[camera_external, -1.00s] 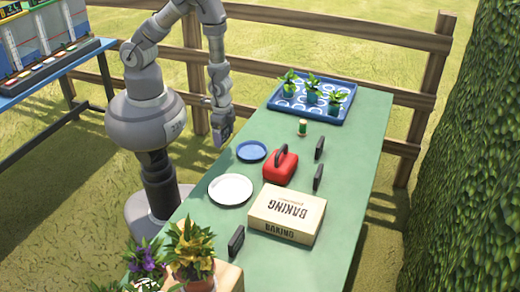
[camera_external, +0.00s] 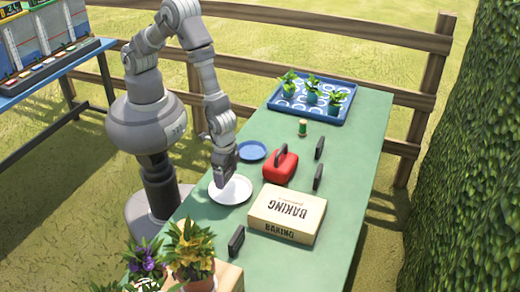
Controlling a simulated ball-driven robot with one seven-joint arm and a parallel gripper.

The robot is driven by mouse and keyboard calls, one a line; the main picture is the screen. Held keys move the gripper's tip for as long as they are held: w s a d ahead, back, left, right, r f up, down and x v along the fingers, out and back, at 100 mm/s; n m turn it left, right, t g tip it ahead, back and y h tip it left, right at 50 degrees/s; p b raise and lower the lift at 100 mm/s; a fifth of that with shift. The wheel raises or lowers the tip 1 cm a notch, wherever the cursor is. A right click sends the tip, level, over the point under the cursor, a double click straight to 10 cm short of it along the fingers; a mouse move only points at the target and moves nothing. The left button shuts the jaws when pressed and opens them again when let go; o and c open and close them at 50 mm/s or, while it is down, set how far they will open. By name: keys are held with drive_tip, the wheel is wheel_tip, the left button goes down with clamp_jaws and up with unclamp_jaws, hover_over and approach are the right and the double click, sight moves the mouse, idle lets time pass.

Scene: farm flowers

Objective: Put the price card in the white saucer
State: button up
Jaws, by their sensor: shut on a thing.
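The white saucer (camera_external: 236,193) lies flat on the green table, left of the baking box. My gripper (camera_external: 220,181) is over the left part of the saucer, pointing down, and hides some of it. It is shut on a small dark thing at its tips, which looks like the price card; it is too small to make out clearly. I cannot tell whether the held thing touches the saucer.
A blue saucer (camera_external: 251,150) and a red box with a handle (camera_external: 281,165) are just beyond. The baking box (camera_external: 287,212) stands to the right. Dark upright cards (camera_external: 236,240) stand on the table. Potted flowers (camera_external: 192,250) are at the front.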

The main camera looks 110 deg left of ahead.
sight(231, 191)
drive_tip(key=shift+w+d, duration=0.25)
drive_tip(key=shift+w, duration=0.45)
drive_tip(key=shift+w+f+b, duration=0.15)
drive_tip(key=shift+f+b, duration=0.8)
drive_tip(key=shift+f, duration=0.85)
drive_tip(key=shift+f, duration=0.15)
drive_tip(key=o, duration=0.8)
